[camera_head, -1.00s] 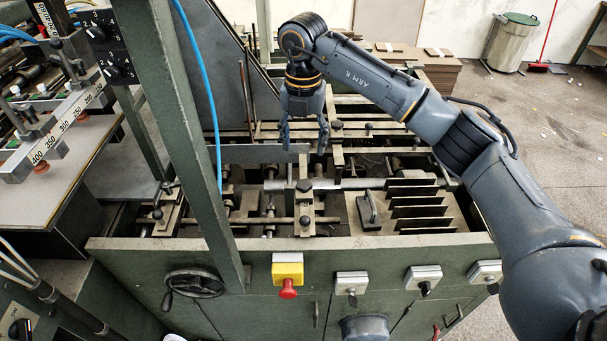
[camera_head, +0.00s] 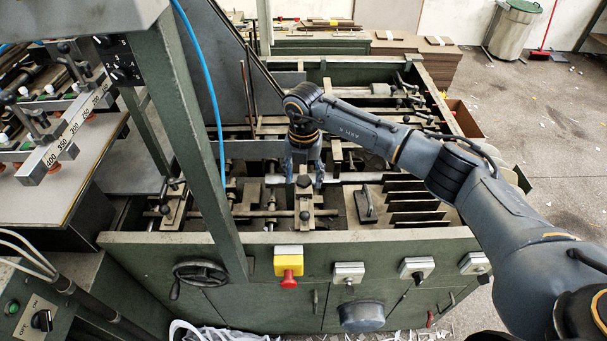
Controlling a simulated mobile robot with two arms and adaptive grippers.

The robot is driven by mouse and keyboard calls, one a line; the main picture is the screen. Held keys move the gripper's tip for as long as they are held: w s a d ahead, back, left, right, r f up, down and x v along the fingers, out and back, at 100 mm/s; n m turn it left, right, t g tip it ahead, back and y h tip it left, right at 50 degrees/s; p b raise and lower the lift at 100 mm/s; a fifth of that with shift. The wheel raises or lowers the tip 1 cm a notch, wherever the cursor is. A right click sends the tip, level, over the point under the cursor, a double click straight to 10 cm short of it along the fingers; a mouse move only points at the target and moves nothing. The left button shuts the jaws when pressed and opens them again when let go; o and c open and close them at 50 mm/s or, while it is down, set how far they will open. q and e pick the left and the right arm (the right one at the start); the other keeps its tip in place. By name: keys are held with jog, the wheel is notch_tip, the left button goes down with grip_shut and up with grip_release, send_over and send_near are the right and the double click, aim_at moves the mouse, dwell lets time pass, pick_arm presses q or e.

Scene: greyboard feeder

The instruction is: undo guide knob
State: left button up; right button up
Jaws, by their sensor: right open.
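My right gripper (camera_head: 304,183) points down over the machine bed with its two fingers apart. A dark guide knob (camera_head: 304,181) shows between the fingertips, on top of a worn tan guide block (camera_head: 303,201). I cannot tell whether the fingers touch the knob or are level with it. A second dark knob (camera_head: 305,215) sits nearer the front on the same guide, clear of the fingers. My left gripper is out of view.
A green post (camera_head: 197,140) and a blue hose (camera_head: 208,80) stand left of the gripper. Dark upright plates (camera_head: 415,206) and a black handle (camera_head: 366,202) lie to its right. The front panel carries a red stop button (camera_head: 289,281) and a handwheel (camera_head: 200,273).

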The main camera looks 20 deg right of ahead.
jog(key=c, duration=1.2)
jog(key=shift+f+n+b, duration=0.1)
jog(key=shift+n+b, duration=0.3)
jog(key=shift+b, duration=0.2)
jog(key=n+b, duration=0.8)
jog(key=b, duration=0.1)
jog(key=shift+d+b, duration=0.15)
jog(key=shift+b, duration=0.15)
jog(key=n+b, duration=0.2)
jog(key=n, duration=0.1)
jog(key=shift+w+n+b, duration=0.1)
jog(key=shift+n+b, duration=0.6)
jog(key=shift+n, duration=0.3)
jog(key=shift+d+r, duration=0.1)
jog(key=shift+r, duration=0.1)
